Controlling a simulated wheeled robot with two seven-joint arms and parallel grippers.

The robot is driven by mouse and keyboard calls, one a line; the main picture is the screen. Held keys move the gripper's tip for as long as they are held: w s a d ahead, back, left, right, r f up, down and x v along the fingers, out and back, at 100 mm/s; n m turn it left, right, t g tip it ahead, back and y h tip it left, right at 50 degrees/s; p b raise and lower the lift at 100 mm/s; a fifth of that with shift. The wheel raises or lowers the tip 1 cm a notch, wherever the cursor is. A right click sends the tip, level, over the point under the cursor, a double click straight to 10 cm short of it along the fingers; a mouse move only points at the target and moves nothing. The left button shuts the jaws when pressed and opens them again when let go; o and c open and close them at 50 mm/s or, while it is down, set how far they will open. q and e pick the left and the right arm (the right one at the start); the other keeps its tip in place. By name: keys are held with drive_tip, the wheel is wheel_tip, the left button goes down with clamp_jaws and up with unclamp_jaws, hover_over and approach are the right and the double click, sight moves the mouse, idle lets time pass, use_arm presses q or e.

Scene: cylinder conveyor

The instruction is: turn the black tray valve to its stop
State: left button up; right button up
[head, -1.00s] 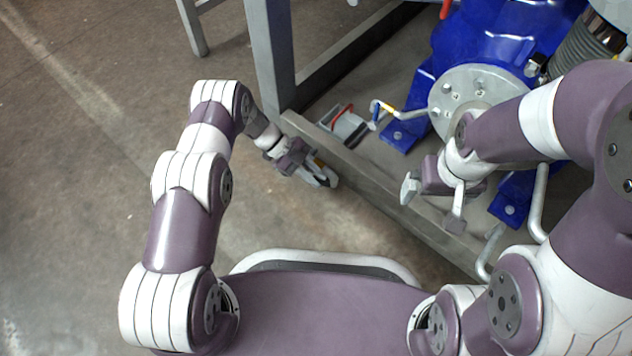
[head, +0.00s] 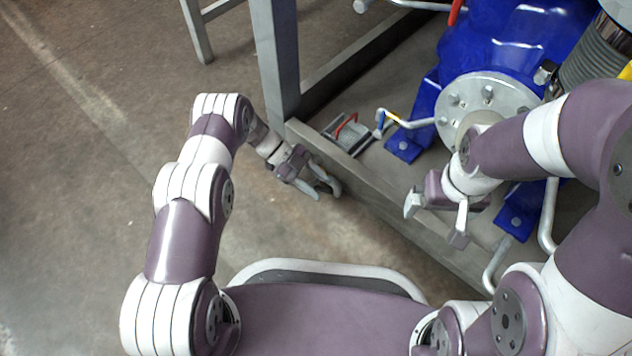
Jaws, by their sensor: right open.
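I cannot make out a black tray valve for certain. A small grey fitting with a red handle (head: 348,132) sits at the frame's near corner.
A grey metal frame (head: 275,60) with a post and low beam stands between me and the blue machine (head: 500,45). The bolted flange (head: 487,97) faces me. Bent grey pipes (head: 493,265) rise near my right arm. The floor at left is clear.

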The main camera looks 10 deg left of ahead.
use_arm(q)
drive_tip(key=shift+w+a+r, duration=0.1)
drive_tip(key=shift+a+r, duration=0.1)
drive_tip(key=shift+r, duration=0.05)
drive_tip(key=p+v, duration=0.4)
drive_tip(key=v, duration=0.8)
drive_tip(key=shift+f, duration=0.1)
